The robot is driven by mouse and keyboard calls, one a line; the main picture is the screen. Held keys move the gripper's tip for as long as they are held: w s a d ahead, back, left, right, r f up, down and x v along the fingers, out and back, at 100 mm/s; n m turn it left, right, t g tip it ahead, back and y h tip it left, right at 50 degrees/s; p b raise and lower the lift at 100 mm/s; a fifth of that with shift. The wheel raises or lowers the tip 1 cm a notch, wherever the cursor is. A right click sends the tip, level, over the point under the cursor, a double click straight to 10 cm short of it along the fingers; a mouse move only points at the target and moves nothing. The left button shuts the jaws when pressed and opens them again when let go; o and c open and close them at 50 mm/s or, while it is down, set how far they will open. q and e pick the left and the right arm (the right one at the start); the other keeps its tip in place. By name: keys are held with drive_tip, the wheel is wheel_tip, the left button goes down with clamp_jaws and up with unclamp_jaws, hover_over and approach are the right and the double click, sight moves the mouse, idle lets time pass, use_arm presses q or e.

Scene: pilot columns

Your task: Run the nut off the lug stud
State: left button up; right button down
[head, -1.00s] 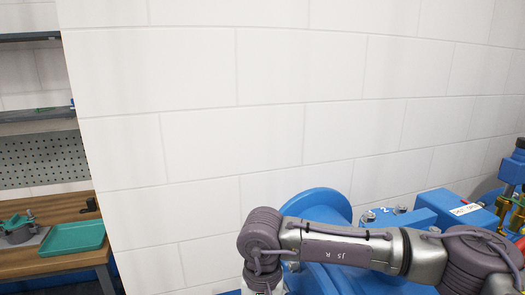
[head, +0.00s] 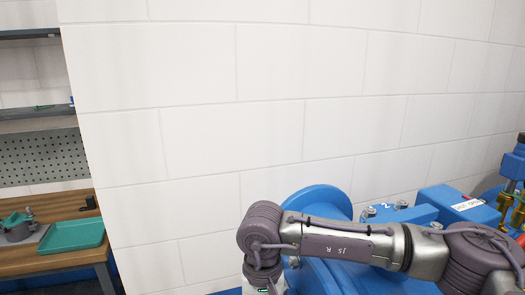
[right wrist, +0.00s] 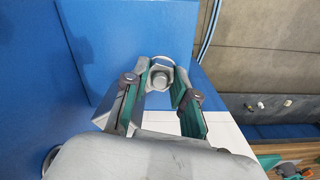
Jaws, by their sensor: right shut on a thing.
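In the right wrist view, the grey nut (right wrist: 163,69) sits against a blue surface, with the round end of the lug stud (right wrist: 157,80) showing in its middle. My right gripper (right wrist: 160,84) has its green-padded fingers on either side of the nut and is shut on it. How far along the stud the nut sits cannot be told. In the head view my right arm comes in from the right, and its gripper is out of the frame at the bottom. My left gripper is in neither current view.
Blue machinery (head: 318,200) with bolts stands behind my right arm. Brass fittings (head: 510,205) are at the right edge. A white block wall (head: 240,120) fills the back. A teal tray (head: 72,236) lies on a wooden bench (head: 60,259) at the left.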

drive_tip(key=n+b, duration=0.2)
drive_tip(key=shift+f+n, duration=0.15)
drive_tip(key=shift+n, duration=0.45)
drive_tip(key=shift+n+b, duration=0.6)
drive_tip(key=shift+b, duration=0.05)
drive_tip(key=shift+n+b, duration=0.5)
drive_tip(key=shift+n, duration=0.3)
drive_tip(key=shift+n+b, duration=0.3)
drive_tip(key=shift+n, duration=0.5)
